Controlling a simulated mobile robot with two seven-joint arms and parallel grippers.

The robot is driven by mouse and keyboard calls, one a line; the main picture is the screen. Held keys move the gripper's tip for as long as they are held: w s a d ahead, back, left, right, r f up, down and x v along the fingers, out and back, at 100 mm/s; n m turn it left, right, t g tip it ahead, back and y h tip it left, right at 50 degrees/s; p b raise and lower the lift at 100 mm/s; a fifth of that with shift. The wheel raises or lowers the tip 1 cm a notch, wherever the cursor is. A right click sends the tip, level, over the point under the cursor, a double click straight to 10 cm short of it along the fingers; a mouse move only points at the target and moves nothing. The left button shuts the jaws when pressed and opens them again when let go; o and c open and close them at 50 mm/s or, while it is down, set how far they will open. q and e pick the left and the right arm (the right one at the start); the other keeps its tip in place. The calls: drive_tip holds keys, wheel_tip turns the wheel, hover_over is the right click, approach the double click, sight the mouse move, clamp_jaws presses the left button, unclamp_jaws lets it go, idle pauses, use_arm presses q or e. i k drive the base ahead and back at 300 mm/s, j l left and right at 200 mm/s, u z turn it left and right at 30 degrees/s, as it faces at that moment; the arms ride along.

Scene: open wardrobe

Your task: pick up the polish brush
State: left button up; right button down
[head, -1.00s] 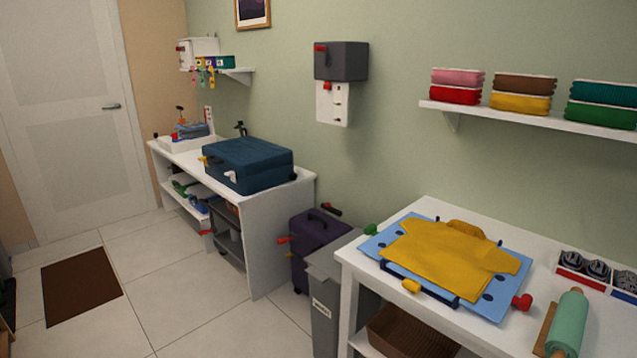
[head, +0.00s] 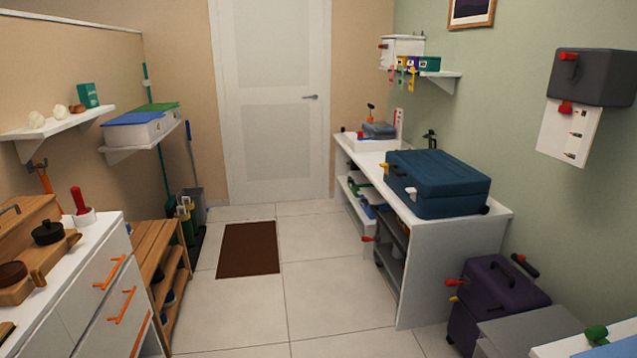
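I cannot clearly pick out the polish brush. On the white drawer cabinet (head: 97,268) at the left, a wooden box (head: 40,262) has a dark round piece (head: 48,232) and a brown round piece (head: 12,274) on it; either could be a brush or a tin, but they are too small to tell. A red-handled item (head: 80,202) stands upright in a white holder behind them. The left picture edge cuts off part of the cabinet top. Neither of my grippers is in view.
A wooden slatted rack (head: 160,270) stands beside the cabinet. The tiled floor is clear around a brown mat (head: 248,250) before the door (head: 268,100). A white bench (head: 450,262) with a blue suitcase (head: 437,182) and a purple case (head: 490,300) stand at the right.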

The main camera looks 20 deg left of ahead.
sight(76, 192)
drive_tip(key=i+j+u, duration=0.1)
drive_tip(key=i+u, duration=0.75)
drive_tip(key=i, duration=0.15)
drive_tip(key=i+l+u, duration=0.1)
drive_tip(key=i+u, duration=0.2)
drive_tip(key=i, duration=0.25)
drive_tip(key=i+l+u, duration=0.3)
drive_tip(key=i, duration=0.25)
